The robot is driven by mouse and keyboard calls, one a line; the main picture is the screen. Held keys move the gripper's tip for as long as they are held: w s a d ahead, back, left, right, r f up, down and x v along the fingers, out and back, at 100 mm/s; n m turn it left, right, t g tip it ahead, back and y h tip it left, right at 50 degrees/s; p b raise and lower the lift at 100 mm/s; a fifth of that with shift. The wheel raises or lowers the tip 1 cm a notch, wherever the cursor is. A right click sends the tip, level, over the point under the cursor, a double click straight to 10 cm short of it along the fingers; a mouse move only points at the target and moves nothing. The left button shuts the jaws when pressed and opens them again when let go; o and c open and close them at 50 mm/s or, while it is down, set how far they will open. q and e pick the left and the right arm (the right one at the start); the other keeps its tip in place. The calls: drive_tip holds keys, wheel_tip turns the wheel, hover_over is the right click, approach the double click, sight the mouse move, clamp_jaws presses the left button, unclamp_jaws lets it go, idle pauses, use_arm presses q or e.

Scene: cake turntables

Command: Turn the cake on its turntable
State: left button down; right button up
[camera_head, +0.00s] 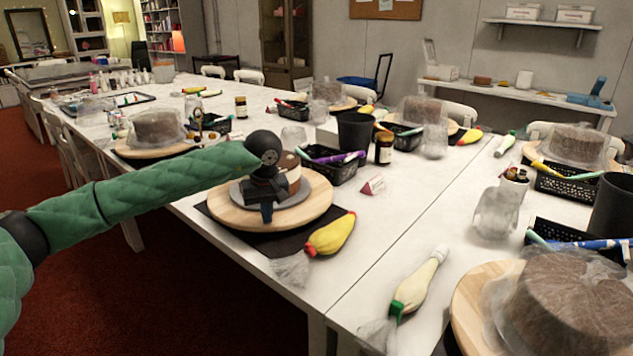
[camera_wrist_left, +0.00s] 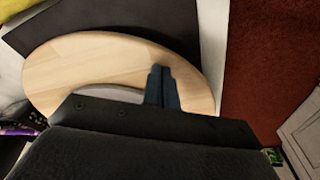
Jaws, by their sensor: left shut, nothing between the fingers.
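A small brown and cream cake (camera_head: 289,172) stands on a grey round board (camera_head: 292,198) on a wooden turntable (camera_head: 314,208) near the table's front edge. My left gripper (camera_head: 267,212) is in front of the cake in the head view and hides much of it. In the left wrist view my left gripper (camera_wrist_left: 162,88) is shut and empty, with its fingers over the wooden turntable (camera_wrist_left: 90,55). I cannot tell whether the fingertips touch the wood. The cake is hidden in the wrist view; part of the grey board (camera_wrist_left: 112,92) shows. My right gripper is out of view.
A black mat (camera_head: 250,240) lies under the turntable. A yellow piping bag (camera_head: 331,234) lies close to its right. A black basket (camera_head: 335,172) with purple tools stands behind. Other wrapped cakes on turntables, including one at the lower right (camera_head: 572,305), fill the white table (camera_head: 365,260).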

use_arm(q)
drive_tip(key=shift+w+d, duration=0.15)
drive_tip(key=shift+d, duration=1.15)
drive_tip(key=shift+r, duration=0.1)
drive_tip(key=shift+r, duration=1.3)
drive_tip(key=shift+r+p, duration=0.1)
drive_tip(key=shift+p, duration=0.2)
drive_tip(key=shift+r+p, duration=0.9)
drive_tip(key=shift+r, duration=2.05)
